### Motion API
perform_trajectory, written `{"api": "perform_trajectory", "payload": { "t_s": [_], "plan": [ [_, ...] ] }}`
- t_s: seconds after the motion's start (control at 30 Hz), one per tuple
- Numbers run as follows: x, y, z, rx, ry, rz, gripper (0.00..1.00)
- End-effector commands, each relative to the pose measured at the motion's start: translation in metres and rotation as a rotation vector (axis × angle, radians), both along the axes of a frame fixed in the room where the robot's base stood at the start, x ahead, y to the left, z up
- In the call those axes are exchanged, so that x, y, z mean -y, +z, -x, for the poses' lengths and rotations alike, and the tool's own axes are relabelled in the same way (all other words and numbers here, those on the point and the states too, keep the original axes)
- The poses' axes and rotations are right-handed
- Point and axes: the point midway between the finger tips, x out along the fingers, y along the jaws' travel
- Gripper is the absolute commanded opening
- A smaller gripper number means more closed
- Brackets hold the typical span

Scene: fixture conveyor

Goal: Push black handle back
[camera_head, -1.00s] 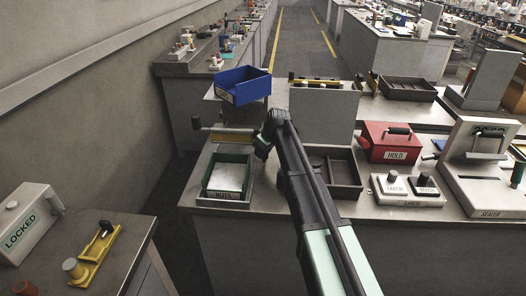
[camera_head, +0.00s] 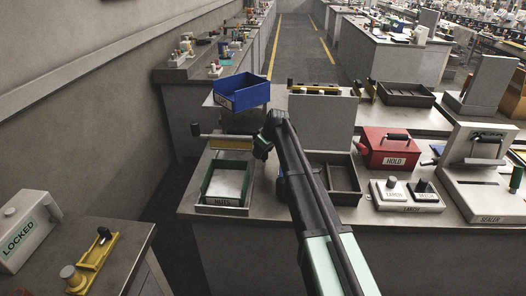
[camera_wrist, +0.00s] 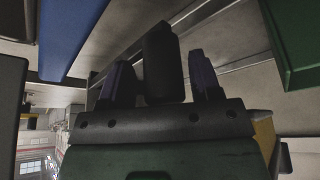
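In the wrist view, the two dark purple fingers of my gripper (camera_wrist: 160,84) stand apart. A dark upright cylinder (camera_wrist: 163,60), probably the black handle, shows between them. A gap shows on its left and a narrower one on its right; contact is unclear.
A blue bin (camera_head: 240,106) stands behind the fixture, and a green-rimmed tray (camera_head: 207,181) in front. A dark divided tray (camera_head: 347,198) and a red HOLD box (camera_head: 385,145) are to the right. A grey upright panel (camera_head: 325,123) stands behind my arm.

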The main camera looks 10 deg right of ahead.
Motion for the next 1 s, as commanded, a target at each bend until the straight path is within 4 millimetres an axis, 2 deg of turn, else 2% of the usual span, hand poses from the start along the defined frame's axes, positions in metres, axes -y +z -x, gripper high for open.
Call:
{"api": "perform_trajectory", "payload": {
  "t_s": [0.17, 0.27, 0.6, 0.7, 1.0],
  "plan": [
    [0.0, 0.002, 0.001, -0.001, 0.0, 0.0, 0.58],
    [0.002, 0.013, 0.004, -0.001, 0.0, 0.0, 0.58],
    [0.02, 0.09, 0.027, -0.001, 0.0, 0.001, 0.58],
    [0.024, 0.102, 0.032, -0.001, 0.0, 0.001, 0.58],
    [0.026, 0.1, 0.033, 0.0, 0.0, 0.0, 0.58]
  ]
}}
